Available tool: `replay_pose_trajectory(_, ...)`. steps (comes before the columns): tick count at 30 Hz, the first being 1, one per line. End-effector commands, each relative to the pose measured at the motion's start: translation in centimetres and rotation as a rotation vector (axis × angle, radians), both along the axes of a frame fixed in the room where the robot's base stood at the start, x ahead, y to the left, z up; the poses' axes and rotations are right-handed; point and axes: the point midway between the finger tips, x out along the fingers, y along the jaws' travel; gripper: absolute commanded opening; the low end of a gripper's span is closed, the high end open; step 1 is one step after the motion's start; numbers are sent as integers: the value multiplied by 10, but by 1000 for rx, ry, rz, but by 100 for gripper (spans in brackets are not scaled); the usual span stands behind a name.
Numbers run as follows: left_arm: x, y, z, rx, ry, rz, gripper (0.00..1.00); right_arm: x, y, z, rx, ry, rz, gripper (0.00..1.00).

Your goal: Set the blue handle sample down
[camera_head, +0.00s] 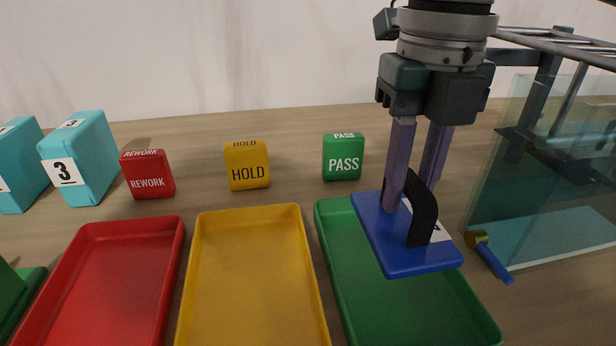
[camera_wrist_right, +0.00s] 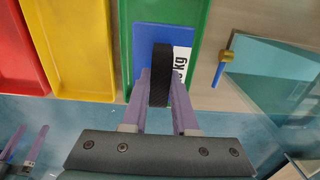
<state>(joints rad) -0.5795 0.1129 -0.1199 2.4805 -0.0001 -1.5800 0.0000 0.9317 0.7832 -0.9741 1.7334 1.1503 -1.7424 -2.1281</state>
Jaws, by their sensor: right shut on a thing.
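The blue handle sample (camera_head: 392,247) is a flat blue plate with a black strap handle (camera_head: 423,215) and a white label. My right gripper (camera_head: 416,200) is shut on the black handle and holds the plate over the green tray (camera_head: 353,290). The wrist view also shows the blue plate (camera_wrist_right: 145,42), with the handle (camera_wrist_right: 159,75) between the purple fingers (camera_wrist_right: 158,95). The plate looks slightly tilted in the head view. Whether it touches the tray floor cannot be told. The left gripper is not seen in the head view.
A yellow tray (camera_head: 205,270) and a red tray (camera_head: 103,260) lie left of the green one. REWORK (camera_head: 148,174), HOLD (camera_head: 247,165) and PASS (camera_head: 343,156) blocks stand behind. Teal blocks (camera_head: 85,158) stand at left. A glass-sided rig (camera_head: 535,170) stands close on the right.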

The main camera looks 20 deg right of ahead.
Motion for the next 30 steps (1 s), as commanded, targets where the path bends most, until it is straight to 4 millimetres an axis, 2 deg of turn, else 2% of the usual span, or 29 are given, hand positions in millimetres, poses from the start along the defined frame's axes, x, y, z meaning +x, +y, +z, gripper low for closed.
replay_pose_trajectory(1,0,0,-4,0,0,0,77,-1,0,-13,1,3,-1,0)
replay_pose_trajectory(3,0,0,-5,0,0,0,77,-1,0,-24,-1,2,1,0)
replay_pose_trajectory(10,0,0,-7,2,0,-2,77,0,1,-41,1,0,0,0)
replay_pose_trajectory(16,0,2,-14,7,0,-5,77,-1,1,-72,0,2,0,0)
replay_pose_trajectory(28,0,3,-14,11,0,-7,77,0,0,-78,1,-1,0,0)
replay_pose_trajectory(29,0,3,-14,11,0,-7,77,0,0,-78,1,-1,0,30)
replay_pose_trajectory(30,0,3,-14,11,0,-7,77,0,0,-78,1,-1,0,35)
